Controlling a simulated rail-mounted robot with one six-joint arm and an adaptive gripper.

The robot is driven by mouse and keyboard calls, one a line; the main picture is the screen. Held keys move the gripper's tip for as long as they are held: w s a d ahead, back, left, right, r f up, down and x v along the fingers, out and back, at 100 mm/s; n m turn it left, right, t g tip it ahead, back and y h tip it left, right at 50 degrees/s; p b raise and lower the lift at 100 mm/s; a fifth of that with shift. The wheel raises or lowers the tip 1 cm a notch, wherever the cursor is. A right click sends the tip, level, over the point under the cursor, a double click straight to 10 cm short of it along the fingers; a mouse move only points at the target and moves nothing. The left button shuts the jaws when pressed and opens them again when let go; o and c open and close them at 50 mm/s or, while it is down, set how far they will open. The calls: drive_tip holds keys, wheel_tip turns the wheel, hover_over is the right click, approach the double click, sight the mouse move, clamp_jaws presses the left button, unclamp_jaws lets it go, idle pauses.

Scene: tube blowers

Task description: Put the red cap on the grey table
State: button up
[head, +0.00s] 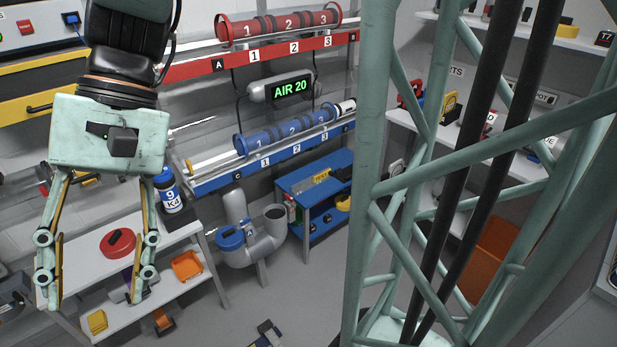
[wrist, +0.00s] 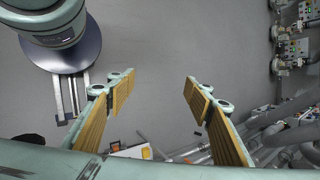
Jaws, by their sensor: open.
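The red cap (head: 112,250), a round red disc with a black handle on it, appears to lie on the pale grey table (head: 75,243) at the left of the head view. My gripper (head: 95,285) is open and empty, its fingers hanging down in front of the table. The cap shows between the fingers in the head view, but the gripper is nearer to the camera. In the wrist view my gripper (wrist: 160,82) is spread wide over bare floor, and I see no cap there.
An orange bin (head: 187,265) and a yellow item (head: 97,322) sit on the lower shelf. A grey pipe with a blue cap (head: 230,238) stands to the right. A blue cart (head: 318,185) is beyond. Floor between is mostly clear.

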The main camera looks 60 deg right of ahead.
drive_tip(key=s+d+r+n+t+h, duration=0.2)
drive_tip(key=s+d+h, duration=0.1)
drive_tip(key=s+d, duration=0.2)
drive_tip(key=s+d+r+n+t+h, duration=0.2)
drive_tip(key=s+d, duration=0.3)
drive_tip(key=d, duration=0.3)
drive_tip(key=shift+d+r+n+t+h, duration=0.15)
drive_tip(key=shift+r+n+t+h, duration=0.25)
drive_tip(key=shift+r+t+h, duration=0.25)
